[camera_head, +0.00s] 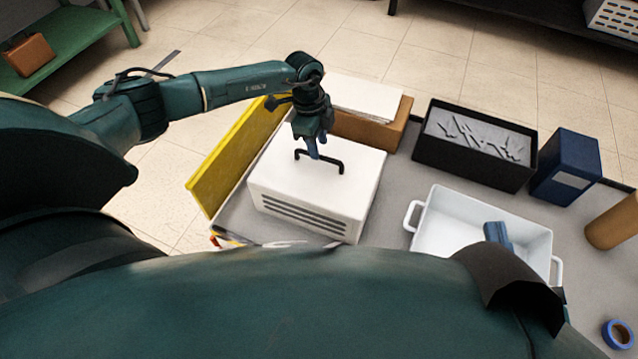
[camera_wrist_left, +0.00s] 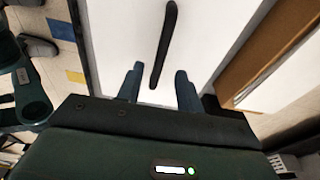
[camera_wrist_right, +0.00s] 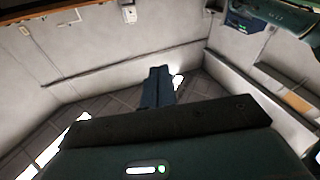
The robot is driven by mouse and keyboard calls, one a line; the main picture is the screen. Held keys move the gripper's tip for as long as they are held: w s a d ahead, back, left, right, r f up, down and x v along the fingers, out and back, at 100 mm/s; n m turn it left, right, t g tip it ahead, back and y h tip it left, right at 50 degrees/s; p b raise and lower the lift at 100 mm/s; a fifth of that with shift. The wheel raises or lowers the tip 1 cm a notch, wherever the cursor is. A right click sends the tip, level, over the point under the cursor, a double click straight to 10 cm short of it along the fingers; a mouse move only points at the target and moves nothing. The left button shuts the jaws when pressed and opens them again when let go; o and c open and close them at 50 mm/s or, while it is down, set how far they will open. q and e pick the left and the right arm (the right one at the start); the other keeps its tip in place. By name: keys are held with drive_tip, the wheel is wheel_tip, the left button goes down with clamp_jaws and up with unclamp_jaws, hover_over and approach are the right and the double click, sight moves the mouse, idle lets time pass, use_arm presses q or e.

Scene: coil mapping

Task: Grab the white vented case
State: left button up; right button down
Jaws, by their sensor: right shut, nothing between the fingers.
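The white vented case (camera_head: 318,190) stands on the table, with dark slots along its front and a black bar handle (camera_head: 328,160) on top. My left gripper (camera_head: 314,152) points down over the handle's left part. In the left wrist view my left gripper (camera_wrist_left: 158,70) is open, and the near end of the handle (camera_wrist_left: 164,45) lies between its fingers with gaps on both sides. Whether the fingers reach below the bar is hard to tell. My right gripper (camera_wrist_right: 160,82) is shut and empty, away from the case; its blue-grey fingers appear in front of the white tray.
A yellow panel (camera_head: 232,150) stands close along the case's left side. A brown box (camera_head: 367,132) with a white top is behind it. To the right are a black bin (camera_head: 470,170) of grey parts, a white handled tray (camera_head: 450,222), a blue binder (camera_head: 567,165) and blue tape (camera_head: 617,334).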

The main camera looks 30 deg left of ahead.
use_arm(q)
wheel_tip(320, 180, down, 5)
drive_tip(key=b, duration=0.2)
drive_tip(key=shift+s+d+r+b, duration=0.1)
drive_tip(key=shift+b, duration=0.25)
drive_tip(key=shift+d+f, duration=0.1)
drive_tip(key=shift+f, duration=0.15)
drive_tip(key=shift+r, duration=0.1)
drive_tip(key=c, duration=0.4)
clamp_jaws()
use_arm(e)
drive_tip(key=shift+w+a+f+m, duration=0.15)
drive_tip(key=shift+a+f+m, duration=0.05)
drive_tip(key=shift+a+m, duration=0.1)
drive_tip(key=shift+r, duration=0.25)
use_arm(q)
drive_tip(key=shift+r, duration=0.2)
